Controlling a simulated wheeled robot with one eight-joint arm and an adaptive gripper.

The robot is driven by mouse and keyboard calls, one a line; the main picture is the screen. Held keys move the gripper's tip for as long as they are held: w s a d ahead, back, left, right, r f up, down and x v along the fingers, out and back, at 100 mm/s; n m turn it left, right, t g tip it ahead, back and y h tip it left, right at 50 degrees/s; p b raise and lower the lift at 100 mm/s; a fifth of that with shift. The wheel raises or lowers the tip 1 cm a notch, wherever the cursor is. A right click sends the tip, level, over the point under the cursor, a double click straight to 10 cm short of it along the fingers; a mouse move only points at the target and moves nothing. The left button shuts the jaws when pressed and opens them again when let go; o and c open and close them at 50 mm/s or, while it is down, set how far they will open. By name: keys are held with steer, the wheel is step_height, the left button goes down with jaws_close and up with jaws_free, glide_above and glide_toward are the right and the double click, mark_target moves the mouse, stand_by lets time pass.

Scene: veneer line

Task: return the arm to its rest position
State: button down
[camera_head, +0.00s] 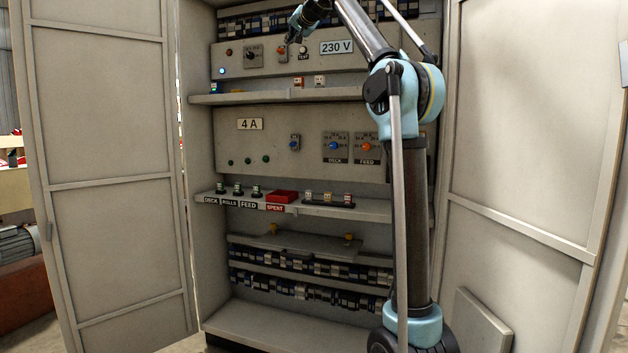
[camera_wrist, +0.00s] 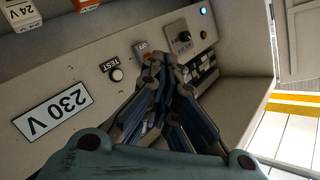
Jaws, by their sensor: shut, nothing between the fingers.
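My arm reaches up from the right side of the head view, in front of the open cabinet. My gripper (camera_head: 294,37) is high up at the top panel, left of the 230 V label (camera_head: 336,47). In the wrist view my gripper (camera_wrist: 160,62) is shut with nothing between its fingers. Its tips are beside or over the red OFF switch (camera_wrist: 142,48), which also shows in the head view (camera_head: 282,52). I cannot tell whether they touch it. The TEST button (camera_wrist: 117,75) is just left of the tips in the wrist view.
A shelf (camera_head: 235,98) runs below the top panel. The lower shelf (camera_head: 376,211) holds small fuses and a red SPENT tray (camera_head: 282,196). Open cabinet doors stand at left (camera_head: 105,150) and right (camera_head: 530,130). The space before the middle panel (camera_head: 222,135) is free left of my arm.

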steer(key=s+d+f+n+g+h, duration=0.15)
steer(key=s+d+f, duration=0.4)
steer(key=f, duration=0.65)
steer(key=s+d+f+g+h, duration=0.15)
steer(key=s+d+f, duration=0.35)
steer(key=f, duration=0.7)
steer(key=s+d+f+n+g, duration=0.1)
steer(key=s+d+f+g, duration=0.4)
steer(key=f, duration=0.8)
steer(key=s+d+f+g+h, duration=0.1)
steer(key=s+d+f, duration=0.3)
steer(key=s+f, duration=0.7)
steer(key=s+d+f+g+h, duration=0.1)
steer(key=s+d+f, duration=0.3)
steer(key=s+f, duration=0.7)
steer(key=s+d+f+g+h, duration=0.2)
steer(key=s+f, duration=0.9)
steer(key=f, duration=1.2)
steer(key=shift+s+d, duration=0.4)
steer(key=shift+d, duration=0.7)
